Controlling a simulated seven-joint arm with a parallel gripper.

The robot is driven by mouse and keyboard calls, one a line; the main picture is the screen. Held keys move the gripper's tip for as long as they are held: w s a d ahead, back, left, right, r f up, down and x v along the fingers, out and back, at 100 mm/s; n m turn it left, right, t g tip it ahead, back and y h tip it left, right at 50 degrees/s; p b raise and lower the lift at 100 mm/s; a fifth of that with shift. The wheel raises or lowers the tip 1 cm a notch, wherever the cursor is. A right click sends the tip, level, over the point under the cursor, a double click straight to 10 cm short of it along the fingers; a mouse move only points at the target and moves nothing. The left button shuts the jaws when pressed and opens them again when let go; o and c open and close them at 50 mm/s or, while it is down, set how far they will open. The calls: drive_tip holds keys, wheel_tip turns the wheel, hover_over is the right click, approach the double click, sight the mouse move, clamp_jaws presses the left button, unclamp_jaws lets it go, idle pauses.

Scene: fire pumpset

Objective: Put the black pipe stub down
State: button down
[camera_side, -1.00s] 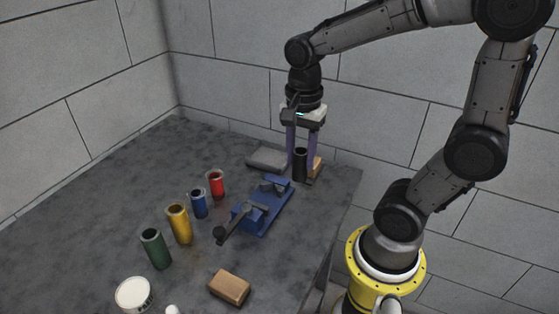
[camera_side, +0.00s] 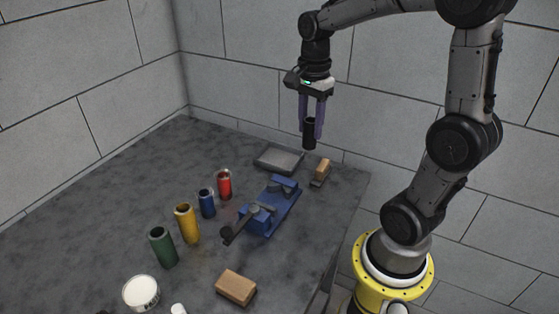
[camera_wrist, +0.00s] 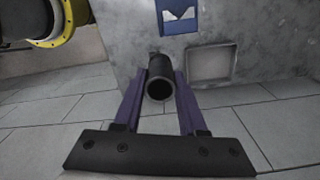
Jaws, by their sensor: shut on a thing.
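The black pipe stub (camera_side: 310,136) is held upright in the air between the purple fingers of my gripper (camera_side: 312,125). My gripper is shut on it, above the far right part of the table. In the wrist view the stub (camera_wrist: 159,88) shows its open round end between the two fingers (camera_wrist: 158,95). A shallow grey tray (camera_side: 279,160) lies on the table below and to the left of the stub. The tray also shows in the wrist view (camera_wrist: 193,80), to the right of the stub.
A blue vise (camera_side: 268,208) stands mid-table. A wooden-backed brush or block (camera_side: 321,172) is right of the tray. Red (camera_side: 224,185), blue (camera_side: 206,203), yellow (camera_side: 187,224) and green (camera_side: 162,247) cylinders line the left. A tan block (camera_side: 236,288) and white tub (camera_side: 141,292) are in front.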

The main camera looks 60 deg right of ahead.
drive_tip(key=shift+w+d+f, duration=0.1)
drive_tip(key=shift+d+f, duration=0.25)
drive_tip(key=shift+d, duration=0.05)
drive_tip(key=shift+w+d+f, duration=1)
drive_tip(key=shift+w+f, duration=1)
drive_tip(key=shift+f, duration=0.1)
drive_tip(key=shift+w+d+f, duration=1.05)
drive_tip(key=shift+w+f, duration=1)
drive_tip(key=shift+f, duration=0.1)
drive_tip(key=shift+w+d+f, duration=1)
drive_tip(key=shift+w+f, duration=1)
drive_tip(key=shift+f, duration=0.1)
drive_tip(key=shift+f, duration=0.1)
drive_tip(key=shift+c, duration=2.3)
unclamp_jaws()
drive_tip(key=shift+f, duration=0.1)
